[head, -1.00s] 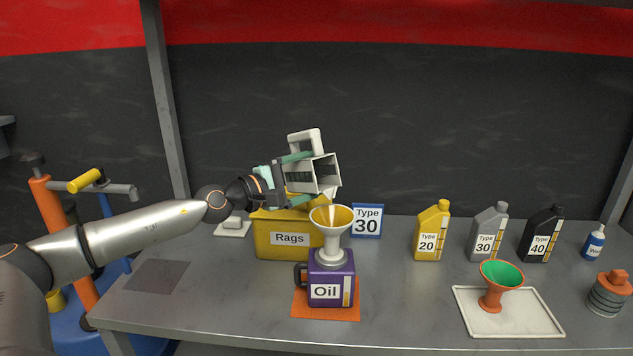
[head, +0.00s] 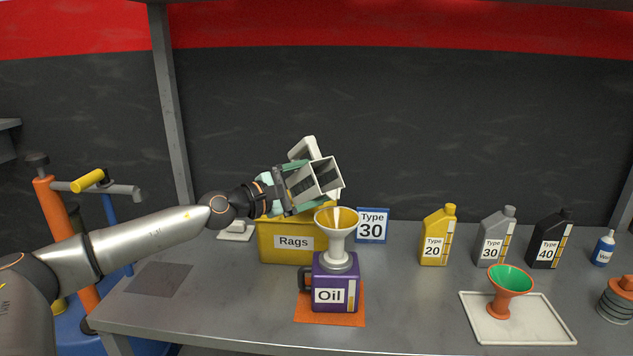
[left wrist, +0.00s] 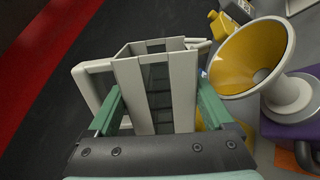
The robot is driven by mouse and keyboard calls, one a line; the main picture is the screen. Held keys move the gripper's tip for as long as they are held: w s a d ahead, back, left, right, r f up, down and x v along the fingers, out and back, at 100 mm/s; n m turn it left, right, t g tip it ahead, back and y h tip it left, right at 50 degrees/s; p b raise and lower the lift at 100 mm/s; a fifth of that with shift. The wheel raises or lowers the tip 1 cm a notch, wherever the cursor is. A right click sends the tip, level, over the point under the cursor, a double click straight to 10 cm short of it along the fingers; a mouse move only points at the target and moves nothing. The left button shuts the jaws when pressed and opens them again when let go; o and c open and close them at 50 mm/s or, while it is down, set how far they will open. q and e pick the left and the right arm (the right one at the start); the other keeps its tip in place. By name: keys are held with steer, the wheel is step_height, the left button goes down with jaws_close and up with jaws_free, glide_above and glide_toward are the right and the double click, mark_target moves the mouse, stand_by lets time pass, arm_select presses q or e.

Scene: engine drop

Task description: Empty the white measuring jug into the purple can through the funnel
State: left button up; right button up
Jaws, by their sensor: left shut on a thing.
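The white measuring jug (head: 318,180) is tilted with its open mouth toward the right and down, just above the funnel. My left gripper (head: 300,187) is shut on the jug, its green fingers on both sides; the left wrist view shows the fingers (left wrist: 160,107) on the jug walls (left wrist: 128,95). The funnel (head: 337,245), white outside and yellow inside, stands upright in the top of the purple can (head: 347,272) labelled Oil. A thin pale streak shows below the jug over the funnel bowl; I cannot tell surely if it is liquid. My right gripper is out of view.
The can stands on an orange cloth (head: 325,317). The yellow Rags box (head: 290,253) is behind. Yellow (head: 436,240), grey (head: 493,240) and black bottles (head: 549,243) stand right, behind a green-orange funnel (head: 504,300) on a white tray (head: 480,325).

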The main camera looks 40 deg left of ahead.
mark_target(316, 154)
arm_select(q)
steer(key=shift+r, duration=0.1)
steer(key=shift+c, duration=1.4)
steer(key=shift+r, duration=0.15)
steer(key=shift+c, duration=0.2)
step_height(316, 154, up, 7)
steer(key=p, duration=0.7)
steer(key=shift+f, duration=0.2)
steer(key=shift+n, duration=0.3)
steer(key=shift+n, duration=5)
